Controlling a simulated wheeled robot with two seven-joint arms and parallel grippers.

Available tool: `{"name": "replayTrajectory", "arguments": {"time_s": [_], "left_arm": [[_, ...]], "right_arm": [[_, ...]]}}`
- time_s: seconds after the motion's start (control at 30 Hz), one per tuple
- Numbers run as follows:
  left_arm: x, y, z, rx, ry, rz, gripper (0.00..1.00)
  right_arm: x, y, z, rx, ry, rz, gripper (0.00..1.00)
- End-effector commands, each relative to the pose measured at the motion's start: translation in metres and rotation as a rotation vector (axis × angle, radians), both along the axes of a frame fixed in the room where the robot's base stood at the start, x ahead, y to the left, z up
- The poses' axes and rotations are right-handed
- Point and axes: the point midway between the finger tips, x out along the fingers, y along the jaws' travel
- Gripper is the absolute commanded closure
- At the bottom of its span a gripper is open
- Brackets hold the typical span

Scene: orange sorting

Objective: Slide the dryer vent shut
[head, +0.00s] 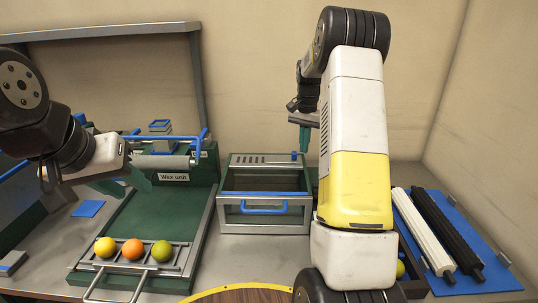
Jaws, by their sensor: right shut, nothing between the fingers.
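The dryer appears to be the green and grey box (222,180) in the middle, with a glass front and a blue handle (263,210). Its top has a row of dark vent slots (250,160) on the left and a small blue knob (293,156) on the right. My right gripper (304,150) is shut and empty, pointing down at the knob's right side; I cannot tell whether it touches. My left gripper (122,187) is over the wax unit (174,177), its fingers partly hidden.
A yellow, an orange and a green fruit (162,251) sit on a rack (130,272) at the front left. A blue mat (475,225) with a white roller (423,230) and a black roller (447,230) lies at right. My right arm hides the area right of the dryer.

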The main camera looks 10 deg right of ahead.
Motion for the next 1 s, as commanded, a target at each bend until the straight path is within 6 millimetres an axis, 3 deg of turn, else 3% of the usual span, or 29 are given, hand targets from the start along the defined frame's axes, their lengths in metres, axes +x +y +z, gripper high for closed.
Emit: {"name": "replayTrajectory", "arguments": {"time_s": [0.37, 1.0], "left_arm": [[0.000, 0.000, 0.000, 0.000, 0.000, 0.000, 0.64], [0.000, 0.000, 0.000, 0.000, 0.000, 0.000, 0.64]], "right_arm": [[0.000, 0.000, -0.003, 0.000, 0.000, 0.000, 1.00], [0.000, 0.000, -0.026, 0.001, 0.001, 0.000, 1.00]]}}
